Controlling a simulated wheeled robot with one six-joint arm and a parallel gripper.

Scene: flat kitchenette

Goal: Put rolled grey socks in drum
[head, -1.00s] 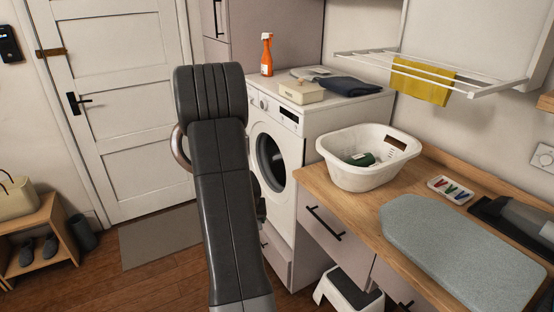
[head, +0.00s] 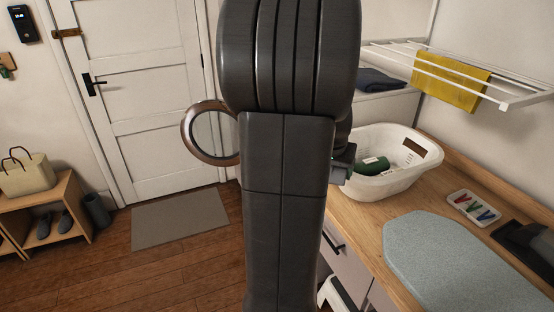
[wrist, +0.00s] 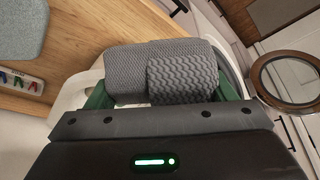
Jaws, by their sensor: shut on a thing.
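The rolled grey socks (wrist: 182,75), a knitted bundle, are between the green-sided fingers of my gripper (wrist: 163,90) in the wrist view. My gripper is shut on them and holds them in the air.
An ironing pad (head: 450,265) and a peg tray (head: 473,207) lie nearby. A drying rack (head: 505,103) juts from the wall. The floor by the mat (head: 180,222) is clear.

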